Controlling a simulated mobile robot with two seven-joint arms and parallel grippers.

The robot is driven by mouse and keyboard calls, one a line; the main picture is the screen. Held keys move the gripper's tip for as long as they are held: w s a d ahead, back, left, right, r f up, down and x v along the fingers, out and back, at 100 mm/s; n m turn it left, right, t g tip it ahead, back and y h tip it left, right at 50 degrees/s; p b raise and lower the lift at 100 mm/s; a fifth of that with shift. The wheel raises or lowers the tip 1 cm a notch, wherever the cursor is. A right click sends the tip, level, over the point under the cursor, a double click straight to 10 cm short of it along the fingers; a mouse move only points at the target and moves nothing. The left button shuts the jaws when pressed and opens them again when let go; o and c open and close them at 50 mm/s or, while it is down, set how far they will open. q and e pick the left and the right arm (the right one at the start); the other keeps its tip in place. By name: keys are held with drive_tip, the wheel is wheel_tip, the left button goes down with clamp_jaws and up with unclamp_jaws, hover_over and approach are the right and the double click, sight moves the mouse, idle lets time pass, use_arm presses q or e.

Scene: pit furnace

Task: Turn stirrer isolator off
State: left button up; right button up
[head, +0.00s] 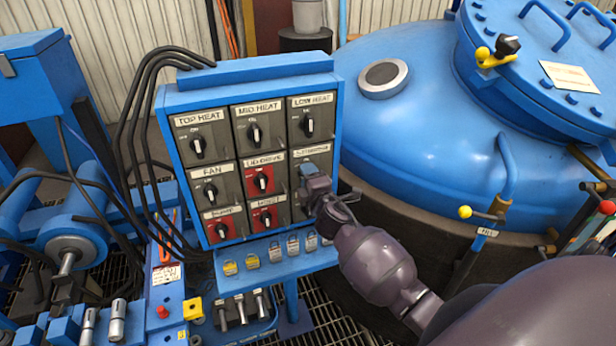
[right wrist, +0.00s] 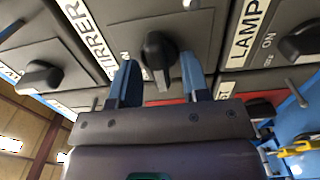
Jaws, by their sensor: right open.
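The blue switch panel (head: 252,78) carries several dark switch plates with black knobs. The stirrer isolator (head: 322,160) is on the right column, middle row, and my gripper covers much of it in the head view. In the right wrist view its black knob (right wrist: 160,52) stands beside the partly visible "STIRRER" label (right wrist: 90,30). My right gripper (head: 308,178) is at this switch. In the right wrist view the open gripper (right wrist: 157,72) has one blue finger on each side of the knob. Whether the fingers touch it is unclear. My left gripper is out of view.
The low heat switch (head: 308,118) is above, and the lamp label (right wrist: 247,28) borders the stirrer plate. Several padlocks (head: 275,251) hang along the shelf below. A large blue vessel (head: 420,110) stands close at right. Black cables (head: 140,110) run down the panel's left.

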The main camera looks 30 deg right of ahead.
drive_tip(key=v, duration=1)
drive_tip(key=shift+s, duration=0.2)
drive_tip(key=shift+a, duration=0.15)
